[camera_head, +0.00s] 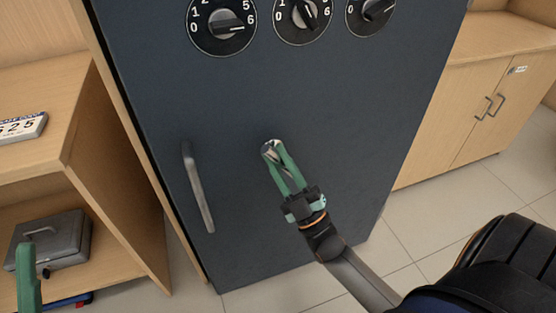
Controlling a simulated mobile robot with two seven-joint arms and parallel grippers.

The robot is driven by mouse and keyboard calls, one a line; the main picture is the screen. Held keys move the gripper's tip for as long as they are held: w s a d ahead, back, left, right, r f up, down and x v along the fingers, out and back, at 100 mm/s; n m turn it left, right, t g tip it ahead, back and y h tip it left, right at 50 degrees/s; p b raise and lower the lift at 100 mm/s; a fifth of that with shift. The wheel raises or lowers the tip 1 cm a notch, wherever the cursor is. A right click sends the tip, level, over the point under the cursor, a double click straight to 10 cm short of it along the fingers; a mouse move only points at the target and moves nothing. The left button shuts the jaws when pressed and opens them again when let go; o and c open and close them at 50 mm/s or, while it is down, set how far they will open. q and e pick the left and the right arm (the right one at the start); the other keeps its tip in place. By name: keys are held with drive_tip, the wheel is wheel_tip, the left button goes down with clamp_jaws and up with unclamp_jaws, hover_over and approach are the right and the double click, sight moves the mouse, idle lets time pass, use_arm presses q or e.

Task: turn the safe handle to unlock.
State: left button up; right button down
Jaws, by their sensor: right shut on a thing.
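The dark blue safe (330,110) fills the middle of the view, with its door shut. A small silver turning handle (269,147) sits on the door, mostly covered by my fingers. My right gripper (272,150) reaches up from the lower right, and its green fingers are shut on this handle. How far the handle is turned cannot be made out. A long vertical silver pull bar (198,188) is on the door to the left, apart from the gripper. One green finger of my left gripper (28,278) shows at the lower left edge; its opening cannot be told.
Three black numbered dials, left (222,26), middle (303,14) and right (372,12), are above the handle. A wooden shelf (105,130) at left holds a grey cash box (48,238) and a number sign (22,127). A wooden cabinet (470,110) stands right. Tiled floor is clear.

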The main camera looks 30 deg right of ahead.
drive_tip(key=shift+m+h, duration=0.9)
drive_tip(key=c, duration=0.7)
unclamp_jaws()
drive_tip(key=shift+c, duration=0.2)
drive_tip(key=shift+f, duration=0.1)
drive_tip(key=v, duration=1.2)
drive_tip(key=shift+f, duration=0.25)
drive_tip(key=shift+y, duration=0.3)
